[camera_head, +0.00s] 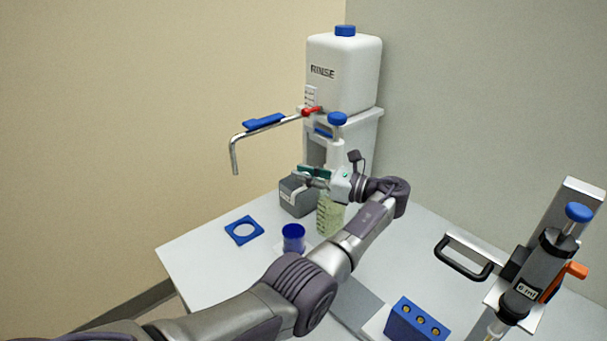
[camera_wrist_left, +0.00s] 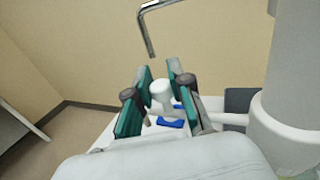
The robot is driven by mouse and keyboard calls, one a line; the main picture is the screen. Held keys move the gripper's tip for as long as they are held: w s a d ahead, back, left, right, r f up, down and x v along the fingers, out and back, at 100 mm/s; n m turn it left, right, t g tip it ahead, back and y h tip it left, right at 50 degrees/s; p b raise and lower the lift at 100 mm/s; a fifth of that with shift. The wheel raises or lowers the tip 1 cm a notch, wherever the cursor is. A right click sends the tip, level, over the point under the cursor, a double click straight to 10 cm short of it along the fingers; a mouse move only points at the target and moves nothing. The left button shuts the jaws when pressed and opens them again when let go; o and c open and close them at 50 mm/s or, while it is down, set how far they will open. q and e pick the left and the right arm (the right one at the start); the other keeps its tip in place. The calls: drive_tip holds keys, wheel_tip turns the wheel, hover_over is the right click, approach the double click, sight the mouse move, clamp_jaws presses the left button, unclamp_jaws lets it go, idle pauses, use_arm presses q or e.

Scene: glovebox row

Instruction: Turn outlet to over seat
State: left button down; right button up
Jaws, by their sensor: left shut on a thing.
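The outlet is a bent metal pipe (camera_head: 236,152) with a blue bar along it. It reaches left from the white RINSE dispenser (camera_head: 343,72), its end turned down. A blue square ring, which looks like the seat (camera_head: 244,230), lies flat on the table, below and apart from the pipe end. My left gripper (camera_head: 314,173) is at the dispenser's front, below the pipe. In the left wrist view the fingers (camera_wrist_left: 160,92) close around a white knob-like part (camera_wrist_left: 161,96); the pipe (camera_wrist_left: 147,32) hangs beyond them. My right gripper is out of view.
A grey box (camera_head: 297,197) and a container with pale green liquid (camera_head: 329,218) stand beside my left gripper. A blue cup (camera_head: 293,238) stands near the seat. A blue holed block (camera_head: 415,322) and a 6 ml syringe device (camera_head: 535,275) are at the right.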

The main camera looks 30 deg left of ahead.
use_arm(q)
drive_tip(key=c, duration=1.2)
unclamp_jaws()
drive_tip(key=shift+d+f, duration=0.1)
drive_tip(key=shift+d, duration=0.05)
drive_tip(key=shift+o, duration=0.9)
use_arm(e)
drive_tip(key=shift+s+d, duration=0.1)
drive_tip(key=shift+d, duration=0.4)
use_arm(q)
wheel_tip(320, 180, up, 10)
drive_tip(key=shift+r, duration=0.1)
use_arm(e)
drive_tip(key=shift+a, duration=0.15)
